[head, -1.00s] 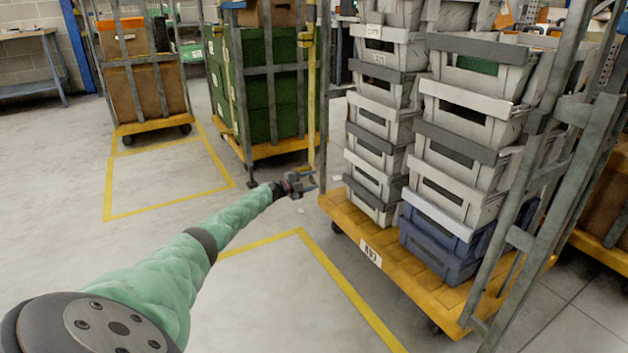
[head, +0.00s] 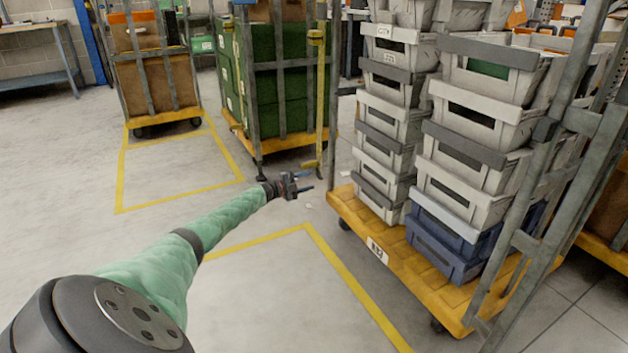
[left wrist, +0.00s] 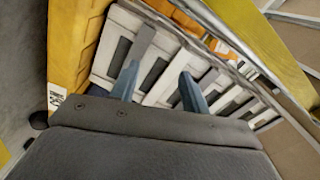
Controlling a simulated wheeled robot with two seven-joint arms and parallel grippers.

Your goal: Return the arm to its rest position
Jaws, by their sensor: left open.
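My left arm, in a green sleeve, reaches in from the lower left of the head view. Its gripper (head: 306,183) is open and empty, in front of the near left corner of a yellow-based cart (head: 400,262). In the left wrist view the two blue-grey fingers (left wrist: 158,88) stand apart with nothing between them. Beyond them show the cart's yellow base (left wrist: 70,50) and the stacked grey crates (left wrist: 150,50). My right gripper is in neither view.
Stacked grey and blue crates (head: 465,170) fill the cart, with a metal frame (head: 540,215) at its right. A cart with green crates (head: 275,100) and one with brown boxes (head: 155,80) stand behind. Open floor with yellow lines (head: 180,190) lies at left.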

